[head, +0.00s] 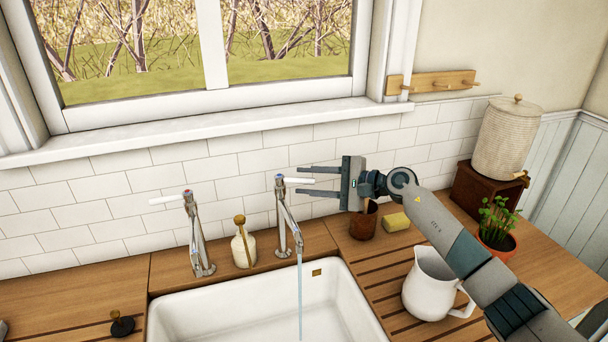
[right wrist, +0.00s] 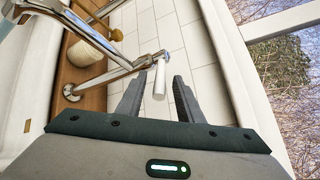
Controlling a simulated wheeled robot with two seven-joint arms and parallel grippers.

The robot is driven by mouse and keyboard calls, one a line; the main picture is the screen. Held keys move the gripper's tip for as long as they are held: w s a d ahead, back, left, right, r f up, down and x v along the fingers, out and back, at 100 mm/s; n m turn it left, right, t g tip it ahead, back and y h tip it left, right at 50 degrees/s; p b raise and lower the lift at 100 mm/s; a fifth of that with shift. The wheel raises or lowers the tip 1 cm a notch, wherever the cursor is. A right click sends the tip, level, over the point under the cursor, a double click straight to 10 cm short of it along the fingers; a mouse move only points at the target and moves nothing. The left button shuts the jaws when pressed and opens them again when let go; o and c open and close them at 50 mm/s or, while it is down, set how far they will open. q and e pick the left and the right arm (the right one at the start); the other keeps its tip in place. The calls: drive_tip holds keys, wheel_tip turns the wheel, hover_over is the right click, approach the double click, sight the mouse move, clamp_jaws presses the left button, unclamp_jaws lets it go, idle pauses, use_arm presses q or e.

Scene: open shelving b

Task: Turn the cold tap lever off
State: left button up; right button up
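The cold tap (head: 286,215), with a blue mark on top, stands behind the right side of the sink. Water runs from its spout (head: 299,250). Its white lever (head: 300,180) points right. My right gripper (head: 298,181) is open, reaching in from the right, with one finger on each side of the lever. In the right wrist view the lever (right wrist: 159,82) lies between the two fingertips (right wrist: 157,84), apparently apart from both. The other tap (head: 195,235), with a red mark, stands to the left, its white lever pointing left. My left gripper is out of view.
A soap bottle (head: 244,248) stands between the taps above the white sink (head: 240,308). Right of the sink are a brown cup (head: 363,222), a yellow sponge (head: 396,222), a white jug (head: 428,285) and a potted plant (head: 497,240). The tiled wall (head: 240,165) is close behind.

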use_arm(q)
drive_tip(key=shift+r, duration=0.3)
use_arm(e)
drive_tip(key=shift+w+a+f, duration=0.15)
drive_tip(key=shift+w+a, duration=0.1)
drive_tip(key=shift+a, duration=0.3)
drive_tip(key=shift+c, duration=0.2)
